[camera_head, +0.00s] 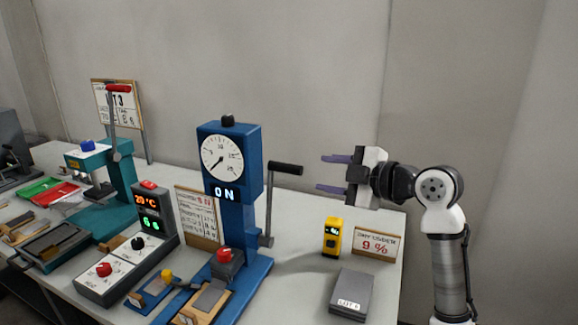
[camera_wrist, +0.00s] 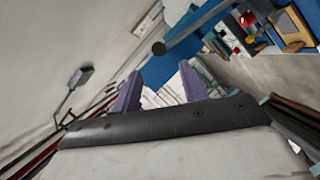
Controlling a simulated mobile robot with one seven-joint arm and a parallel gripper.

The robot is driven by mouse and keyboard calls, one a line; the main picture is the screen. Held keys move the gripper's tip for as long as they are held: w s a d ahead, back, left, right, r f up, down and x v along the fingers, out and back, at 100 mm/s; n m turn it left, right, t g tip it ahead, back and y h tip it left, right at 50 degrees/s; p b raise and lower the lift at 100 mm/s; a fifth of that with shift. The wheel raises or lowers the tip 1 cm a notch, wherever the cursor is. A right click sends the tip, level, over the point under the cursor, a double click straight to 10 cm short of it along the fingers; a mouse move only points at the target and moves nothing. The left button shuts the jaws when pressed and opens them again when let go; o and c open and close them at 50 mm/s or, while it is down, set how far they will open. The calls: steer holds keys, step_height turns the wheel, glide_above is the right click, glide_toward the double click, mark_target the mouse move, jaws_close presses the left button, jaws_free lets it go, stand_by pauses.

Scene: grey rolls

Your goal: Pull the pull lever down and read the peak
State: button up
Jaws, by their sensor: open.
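The blue tester (camera_head: 233,165) stands upright on the bench, with a round white dial (camera_head: 222,157) and a lit "ON" display. The dial's needle points to the lower left. Its pull lever (camera_head: 286,168) is a grey arm on the right side, standing upright, with a black grip at its top pointing right. My gripper (camera_head: 322,173) is open and empty, right of the grip and apart from it, with its purple fingers pointing left. In the wrist view the dark grip (camera_wrist: 178,40) shows just beyond the fingers (camera_wrist: 160,75). The dial's face is not readable there.
A teal press (camera_head: 110,185) with a red-handled lever stands left. A grey control box (camera_head: 130,265) with lit displays sits between. A yellow device (camera_head: 332,238), a "9 %" card (camera_head: 375,243) and a grey box (camera_head: 352,293) lie on the bench at right.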

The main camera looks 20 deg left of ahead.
mark_target(291, 169)
steer(key=p+x, duration=0.3)
steer(key=x, duration=0.8)
jaws_close()
